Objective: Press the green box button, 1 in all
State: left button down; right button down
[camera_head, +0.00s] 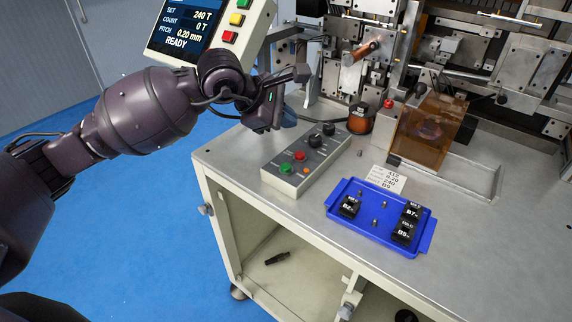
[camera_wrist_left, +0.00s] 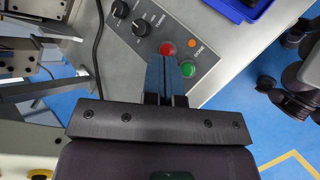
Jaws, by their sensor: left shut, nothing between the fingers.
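The grey control box (camera_head: 306,160) sits on the bench with a green button (camera_head: 286,168) at its near left end, beside a red button (camera_head: 299,155) and a small orange one. In the left wrist view the green button (camera_wrist_left: 187,69) lies just right of the fingertips, and the red button (camera_wrist_left: 166,48) just beyond them. My left gripper (camera_head: 288,118) is shut and empty, above and behind the box in the head view; it also shows in the wrist view (camera_wrist_left: 164,62). I see no contact with the green button. My right gripper is out of view.
A blue tray (camera_head: 331,207) with black blocks is right of the box, with a paper label (camera_head: 386,179) behind it. A display panel (camera_head: 190,25) with colored buttons stands behind my left arm. Winder machinery fills the back.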

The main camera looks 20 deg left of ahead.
aim_at(286, 167)
pick_arm(q)
jog(key=shift+f, duration=0.1)
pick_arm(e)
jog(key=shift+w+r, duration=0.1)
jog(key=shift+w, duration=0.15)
